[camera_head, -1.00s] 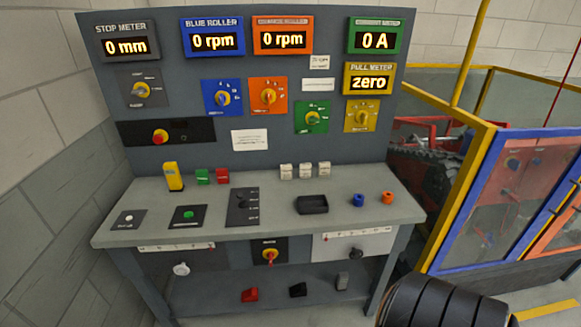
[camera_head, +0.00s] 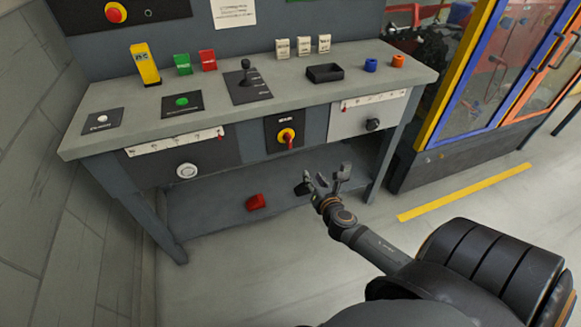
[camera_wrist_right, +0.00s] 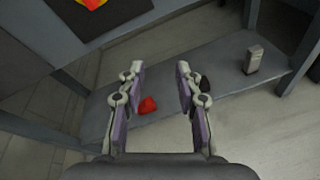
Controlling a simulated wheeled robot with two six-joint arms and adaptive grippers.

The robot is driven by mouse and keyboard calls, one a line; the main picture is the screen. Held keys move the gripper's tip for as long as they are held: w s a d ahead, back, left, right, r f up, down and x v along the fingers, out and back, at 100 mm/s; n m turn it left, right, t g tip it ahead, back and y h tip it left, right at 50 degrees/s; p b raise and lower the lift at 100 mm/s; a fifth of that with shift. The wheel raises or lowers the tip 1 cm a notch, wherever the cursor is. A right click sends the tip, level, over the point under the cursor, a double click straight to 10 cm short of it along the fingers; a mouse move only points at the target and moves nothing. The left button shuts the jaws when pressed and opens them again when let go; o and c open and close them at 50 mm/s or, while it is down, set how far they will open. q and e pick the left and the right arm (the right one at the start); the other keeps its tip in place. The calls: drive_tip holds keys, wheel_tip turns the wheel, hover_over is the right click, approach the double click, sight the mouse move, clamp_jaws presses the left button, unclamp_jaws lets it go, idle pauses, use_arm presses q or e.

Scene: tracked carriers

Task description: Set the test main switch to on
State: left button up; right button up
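A rotary switch with a red handle on a yellow disc (camera_head: 287,136) sits on a black plate in the middle of the bench front; I take it as the main switch. Its handle looks roughly upright; the label above is too small to read surely. In the right wrist view, part of its red and yellow (camera_wrist_right: 92,4) shows at the top left edge. My right gripper (camera_head: 328,178) is open and empty, below and right of the switch, apart from it. Its spread fingers (camera_wrist_right: 160,72) show in the wrist view. My left gripper is not in view.
The bench top (camera_head: 225,130) carries buttons, a black lever (camera_head: 247,72) and a small tray (camera_head: 324,73). Round knobs (camera_head: 186,170) (camera_head: 373,124) flank the switch. A lower shelf holds a red object (camera_head: 256,202) and a grey one (camera_wrist_right: 253,60). A fenced enclosure stands right.

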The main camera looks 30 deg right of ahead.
sight(291, 143)
drive_tip(key=w+a+r+n+t+b, duration=0.1)
drive_tip(key=a+r+n+t+b, duration=0.2)
drive_tip(key=r+n, duration=0.45)
drive_tip(key=shift+m+y, duration=0.4)
drive_tip(key=shift+m, duration=0.55)
drive_tip(key=x, duration=0.3)
drive_tip(key=r+x, duration=0.1)
drive_tip(key=x, duration=0.3)
drive_tip(key=a+p+x, duration=0.1)
drive_tip(key=x, duration=0.2)
drive_tip(key=shift+w+a+r, duration=0.1)
drive_tip(key=shift+w+r, duration=0.2)
drive_tip(key=shift+w, duration=0.05)
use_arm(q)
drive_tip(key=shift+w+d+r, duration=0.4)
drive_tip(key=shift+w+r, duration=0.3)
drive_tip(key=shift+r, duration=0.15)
use_arm(e)
drive_tip(key=shift+c, duration=0.4)
clamp_jaws()
